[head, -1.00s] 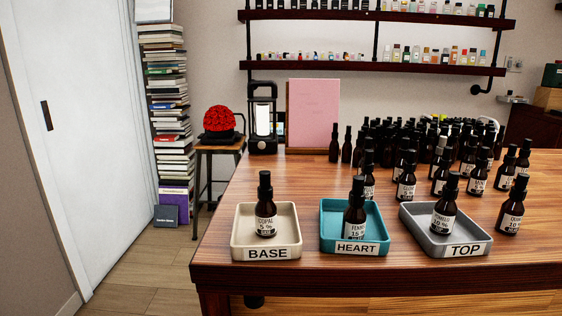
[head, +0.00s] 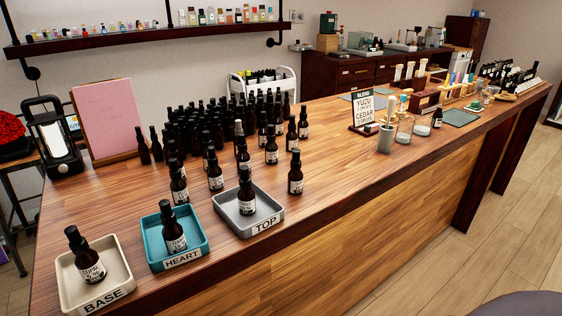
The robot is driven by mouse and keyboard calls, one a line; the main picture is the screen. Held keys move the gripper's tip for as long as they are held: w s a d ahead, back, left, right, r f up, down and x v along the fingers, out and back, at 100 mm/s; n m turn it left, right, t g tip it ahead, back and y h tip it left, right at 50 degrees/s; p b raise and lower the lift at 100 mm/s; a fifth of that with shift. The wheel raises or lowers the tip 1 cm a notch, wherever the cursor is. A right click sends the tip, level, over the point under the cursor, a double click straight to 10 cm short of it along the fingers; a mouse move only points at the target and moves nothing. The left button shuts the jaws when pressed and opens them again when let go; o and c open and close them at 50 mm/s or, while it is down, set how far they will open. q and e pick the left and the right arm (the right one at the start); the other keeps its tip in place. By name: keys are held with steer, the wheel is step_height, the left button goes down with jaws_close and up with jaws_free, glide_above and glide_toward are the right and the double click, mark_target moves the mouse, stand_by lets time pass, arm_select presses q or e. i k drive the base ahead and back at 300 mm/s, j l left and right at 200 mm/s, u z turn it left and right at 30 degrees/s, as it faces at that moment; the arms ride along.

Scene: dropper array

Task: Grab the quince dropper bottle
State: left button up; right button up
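Many dark dropper bottles with white labels stand upright on the wooden table. A single bottle (head: 295,176) stands on bare wood just right of the TOP tray; its label seems to start with "QU" in the earlier frame, but I cannot read it surely now. One bottle each stands in the beige BASE tray (head: 119,258), the teal HEART tray (head: 199,228) and the grey TOP tray (head: 274,208). Several more labelled bottles, such as one at the front of the group (head: 271,152), stand behind. Neither of my grippers is in view.
A dense cluster of dark bottles (head: 205,125) fills the back left of the table (head: 345,175). A BLEND sign (head: 363,108), a grey cup (head: 386,139) and glass beakers (head: 404,131) stand further right. The table front right of the trays is clear.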

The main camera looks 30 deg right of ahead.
mark_target(295, 177)
steer(key=z, duration=1.05)
steer(key=l, duration=0.95)
